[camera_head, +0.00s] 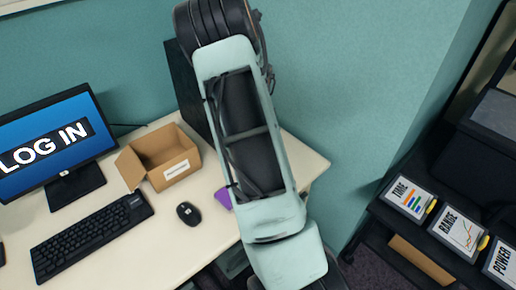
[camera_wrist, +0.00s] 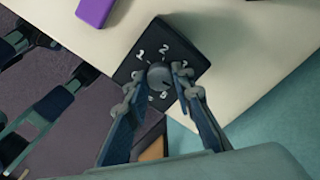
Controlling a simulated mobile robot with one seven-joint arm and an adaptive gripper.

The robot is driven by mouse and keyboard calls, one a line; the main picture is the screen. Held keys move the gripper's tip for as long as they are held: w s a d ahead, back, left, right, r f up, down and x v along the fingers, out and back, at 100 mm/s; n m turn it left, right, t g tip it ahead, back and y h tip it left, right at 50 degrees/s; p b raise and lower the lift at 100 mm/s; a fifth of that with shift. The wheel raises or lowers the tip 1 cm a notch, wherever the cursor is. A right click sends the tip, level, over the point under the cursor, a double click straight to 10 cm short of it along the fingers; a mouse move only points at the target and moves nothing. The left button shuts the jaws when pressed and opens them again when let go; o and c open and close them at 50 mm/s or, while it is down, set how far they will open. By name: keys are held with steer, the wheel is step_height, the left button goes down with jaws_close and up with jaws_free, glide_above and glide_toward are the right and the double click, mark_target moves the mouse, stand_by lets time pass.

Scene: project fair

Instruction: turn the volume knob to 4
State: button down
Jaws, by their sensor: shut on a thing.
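The volume knob (camera_wrist: 158,77) is a small grey round dial on a black box (camera_wrist: 145,32) with white numbers around it, in the wrist view. The 1 and 2 read clearly; the other marks are partly covered by my fingers or too blurred to be sure of. I cannot tell which number the knob points to. My gripper (camera_wrist: 156,77) is shut on the knob, with one finger on its left and one on its right. In the head view my arm hides the knob, the box and the gripper.
The box sits near the edge of the pale desk (camera_head: 110,255). A purple object (camera_wrist: 95,10) lies close to it. A cardboard box (camera_head: 164,160), mouse (camera_head: 188,213), keyboard (camera_head: 92,236) and monitor (camera_head: 55,142) stand left of my arm.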

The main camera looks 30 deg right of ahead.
steer(key=c, duration=1.7)
jaws_free()
steer(key=shift+o, duration=0.2)
step_height(320, 180, up, 12)
